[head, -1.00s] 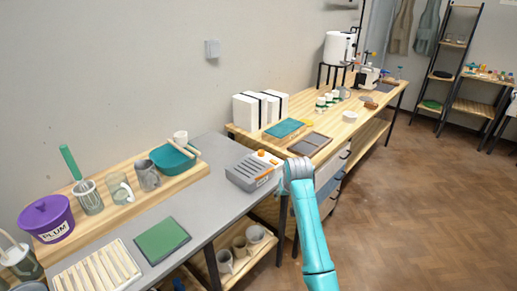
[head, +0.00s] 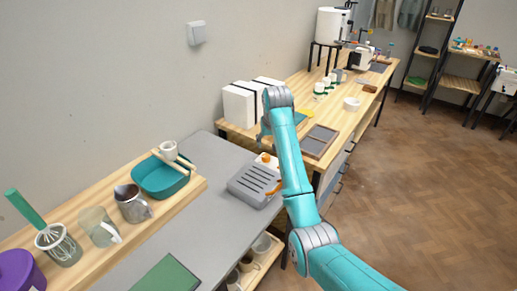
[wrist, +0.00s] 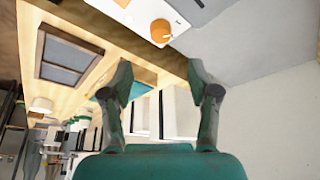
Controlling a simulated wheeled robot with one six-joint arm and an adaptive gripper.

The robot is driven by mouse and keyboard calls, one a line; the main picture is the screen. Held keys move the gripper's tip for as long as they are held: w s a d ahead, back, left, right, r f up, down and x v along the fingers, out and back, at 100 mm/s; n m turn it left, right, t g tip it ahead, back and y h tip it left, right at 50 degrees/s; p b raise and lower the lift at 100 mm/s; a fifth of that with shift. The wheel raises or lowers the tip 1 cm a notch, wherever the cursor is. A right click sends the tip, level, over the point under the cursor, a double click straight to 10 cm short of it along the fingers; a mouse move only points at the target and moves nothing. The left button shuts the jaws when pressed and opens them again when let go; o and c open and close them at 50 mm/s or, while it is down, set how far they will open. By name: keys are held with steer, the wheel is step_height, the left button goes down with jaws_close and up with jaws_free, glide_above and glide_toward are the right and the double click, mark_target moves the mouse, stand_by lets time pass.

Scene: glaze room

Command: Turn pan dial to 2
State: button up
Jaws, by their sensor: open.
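A grey slotted unit (head: 252,187) stands at the far right end of the grey worktop. An orange dial (head: 266,158) sits on its white panel, partly beside my arm. In the wrist view the orange dial (wrist: 160,31) shows near the top on the white panel (wrist: 135,14). I cannot read its setting. My gripper (wrist: 160,78) is open and empty, its two fingers apart, with the dial beyond them and not touched. In the head view my gripper is mostly hidden behind my raised arm, above the far side of the unit.
White blocks with black bands (head: 238,106) stand behind the unit on the wooden bench. A dark framed tray (head: 319,141) lies to its right. A teal basin (head: 160,178), pitcher and cups stand on the wooden shelf at left.

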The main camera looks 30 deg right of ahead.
mark_target(266, 156)
steer(key=x, duration=1)
steer(key=shift+w+d+f, duration=0.1)
steer(key=shift+w+f, duration=0.15)
steer(key=shift+f, duration=0.05)
steer(key=c, duration=1.1)
